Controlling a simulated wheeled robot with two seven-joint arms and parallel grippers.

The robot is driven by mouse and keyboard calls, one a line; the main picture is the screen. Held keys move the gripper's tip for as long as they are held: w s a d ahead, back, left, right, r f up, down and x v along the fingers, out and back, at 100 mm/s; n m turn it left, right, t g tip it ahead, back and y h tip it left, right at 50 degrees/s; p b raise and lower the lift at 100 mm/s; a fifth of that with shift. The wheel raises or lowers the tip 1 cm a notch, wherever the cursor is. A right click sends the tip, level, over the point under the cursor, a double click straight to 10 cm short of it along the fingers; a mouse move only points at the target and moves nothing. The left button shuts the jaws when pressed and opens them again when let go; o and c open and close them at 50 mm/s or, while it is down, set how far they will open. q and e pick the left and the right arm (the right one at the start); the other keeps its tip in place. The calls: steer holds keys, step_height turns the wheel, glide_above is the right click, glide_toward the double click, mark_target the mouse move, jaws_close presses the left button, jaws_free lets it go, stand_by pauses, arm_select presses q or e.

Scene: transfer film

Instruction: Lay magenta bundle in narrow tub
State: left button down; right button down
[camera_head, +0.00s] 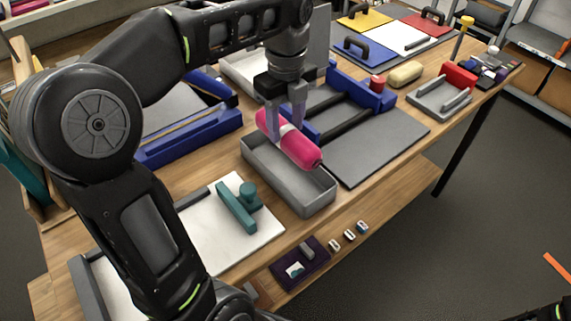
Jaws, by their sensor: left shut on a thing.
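The magenta bundle (301,149) is a rounded roll with a pale band around its middle. My left gripper (284,128) points down and is shut on it. The bundle is over the narrow tub (314,202), a long grey open box on the wooden table, and lies roughly along the tub's length. It hides part of the tub's far side, and I cannot tell how far above the tub floor it is. My right gripper is not in view; only a dark bit of arm shows at the bottom right corner.
A blue-framed grey board (378,145) lies right of the tub. A white board with a teal handle (237,207) is in front on the left. A purple tray (300,265) sits near the front edge. A tan roll (406,74) and a red-backed grey holder (440,98) stand farther right.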

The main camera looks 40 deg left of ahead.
arm_select(q)
steer(key=shift+s, duration=0.1)
steer(key=shift+f, duration=0.4)
glide_above(286, 175)
step_height(286, 175, down, 5)
steer(key=shift+b, duration=0.45)
steer(key=shift+f, duration=0.2)
steer(key=shift+f, duration=1.9)
